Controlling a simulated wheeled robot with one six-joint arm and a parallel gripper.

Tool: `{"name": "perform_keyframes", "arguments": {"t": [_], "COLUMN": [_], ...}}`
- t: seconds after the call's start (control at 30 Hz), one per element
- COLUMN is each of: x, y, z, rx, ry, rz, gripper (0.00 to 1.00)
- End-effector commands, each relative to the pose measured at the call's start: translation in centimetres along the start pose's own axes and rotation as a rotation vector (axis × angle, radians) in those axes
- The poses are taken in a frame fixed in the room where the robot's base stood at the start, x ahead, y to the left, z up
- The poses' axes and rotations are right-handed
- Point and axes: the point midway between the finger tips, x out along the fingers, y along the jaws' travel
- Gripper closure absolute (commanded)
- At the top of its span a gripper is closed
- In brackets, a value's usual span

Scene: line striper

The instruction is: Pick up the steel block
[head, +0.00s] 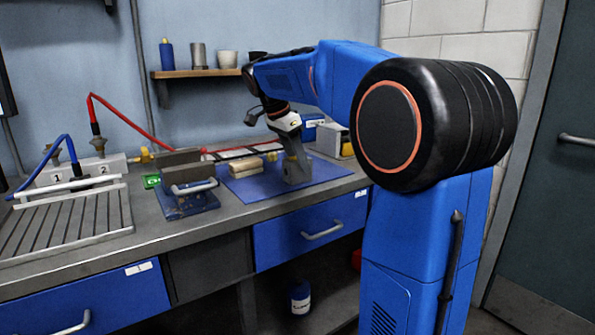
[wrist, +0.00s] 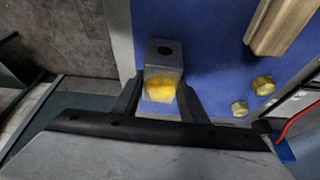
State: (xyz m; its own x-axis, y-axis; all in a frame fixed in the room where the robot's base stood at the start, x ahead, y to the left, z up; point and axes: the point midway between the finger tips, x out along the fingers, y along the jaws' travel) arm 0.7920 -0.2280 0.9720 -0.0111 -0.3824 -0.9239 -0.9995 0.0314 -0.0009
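The steel block (wrist: 164,51) is a grey block with a dark round hole in its top end and a yellow patch on the face toward me. It is over the blue mat on the workbench. My gripper (wrist: 162,80) has one finger close along each side of it. I cannot tell whether the fingers press on it or a thin gap is left. In the head view, my gripper (head: 293,150) reaches down over the grey block (head: 296,174) on the mat. My gripper partly hides the block there.
A pale bar (wrist: 276,24) and two brass nuts (wrist: 262,84) lie right of the block. A vise (head: 188,190) stands left of the blue mat (head: 262,190). A slatted rack (head: 70,218) and red and blue hoses are further left. A wall shelf (head: 197,73) holds several containers.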

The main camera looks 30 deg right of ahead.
Motion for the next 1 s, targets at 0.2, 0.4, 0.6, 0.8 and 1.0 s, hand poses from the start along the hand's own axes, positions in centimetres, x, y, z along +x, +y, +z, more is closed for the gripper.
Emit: {"name": "perform_keyframes", "arguments": {"t": [0.2,0.4,0.6,0.8,1.0], "x": [-0.1,-0.8,-3.6,-6.8,-8.8], "y": [0.0,0.0,-0.1,-0.1,-0.1], "z": [0.0,-0.3,-1.5,-2.8,-3.6], "rx": [0.0,0.001,0.001,0.001,0.0], "ry": [0.0,0.001,0.001,0.001,0.001], "rz": [-0.001,-0.001,-0.002,-0.002,-0.002], "gripper": [1.0,1.0,1.0,1.0,1.0]}}
